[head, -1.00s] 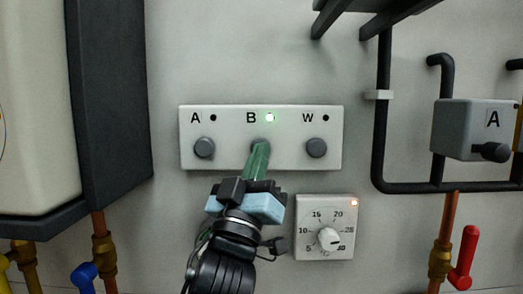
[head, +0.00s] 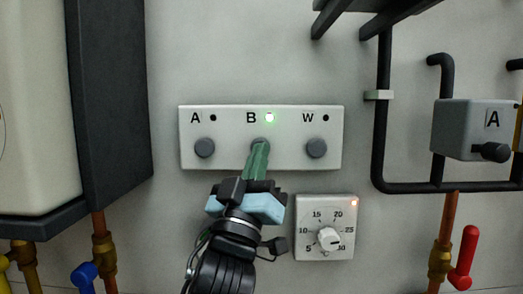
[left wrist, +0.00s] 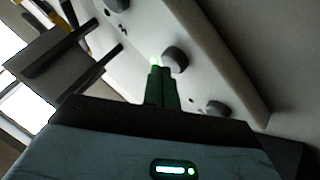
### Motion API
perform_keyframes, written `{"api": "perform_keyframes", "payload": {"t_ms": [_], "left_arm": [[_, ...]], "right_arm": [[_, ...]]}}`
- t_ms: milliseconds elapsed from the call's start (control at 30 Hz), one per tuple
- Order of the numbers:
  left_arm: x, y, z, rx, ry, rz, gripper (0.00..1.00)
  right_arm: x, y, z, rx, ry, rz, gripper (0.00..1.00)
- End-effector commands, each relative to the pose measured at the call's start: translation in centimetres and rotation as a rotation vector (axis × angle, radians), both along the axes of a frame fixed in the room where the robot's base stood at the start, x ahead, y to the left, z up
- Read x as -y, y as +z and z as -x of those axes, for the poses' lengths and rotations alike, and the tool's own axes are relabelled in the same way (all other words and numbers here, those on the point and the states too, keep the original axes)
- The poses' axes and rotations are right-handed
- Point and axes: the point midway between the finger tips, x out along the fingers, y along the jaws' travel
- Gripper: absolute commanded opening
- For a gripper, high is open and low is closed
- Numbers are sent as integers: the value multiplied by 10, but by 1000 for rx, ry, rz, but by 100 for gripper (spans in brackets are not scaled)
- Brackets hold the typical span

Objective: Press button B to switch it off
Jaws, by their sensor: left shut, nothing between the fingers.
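A pale panel (head: 230,157) on the wall carries three round grey buttons in a row, labelled A, B and W. Button B (head: 260,141) is in the middle and is mostly hidden behind my left fingertips. The lamp (head: 270,118) beside the letter B glows green; the lamps by A and W are dark. My left gripper (head: 259,148) is shut and empty, its green fingers pointing up at button B. In the left wrist view the fingers (left wrist: 157,75) reach the panel beside a grey button (left wrist: 174,60). I cannot tell whether the tips touch button B. My right gripper is out of view.
A dial box (head: 325,250) with a small orange-red lamp sits just below the panel, right of my left gripper. Black pipes (head: 380,140) and a grey box marked A (head: 460,130) are at the right. A boiler-like casing (head: 110,90) stands at the left.

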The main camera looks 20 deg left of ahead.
Motion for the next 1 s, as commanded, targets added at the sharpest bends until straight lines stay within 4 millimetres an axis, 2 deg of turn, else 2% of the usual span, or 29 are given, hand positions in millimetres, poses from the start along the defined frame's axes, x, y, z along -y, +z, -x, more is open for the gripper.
{"api": "perform_keyframes", "payload": {"t_ms": [533, 1000], "left_arm": [[-3, 0, -9, 0, 0, 0, 0], [-1, 1, -4, 1, -1, 2, 0]], "right_arm": [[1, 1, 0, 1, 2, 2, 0], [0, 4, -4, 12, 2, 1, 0]]}}
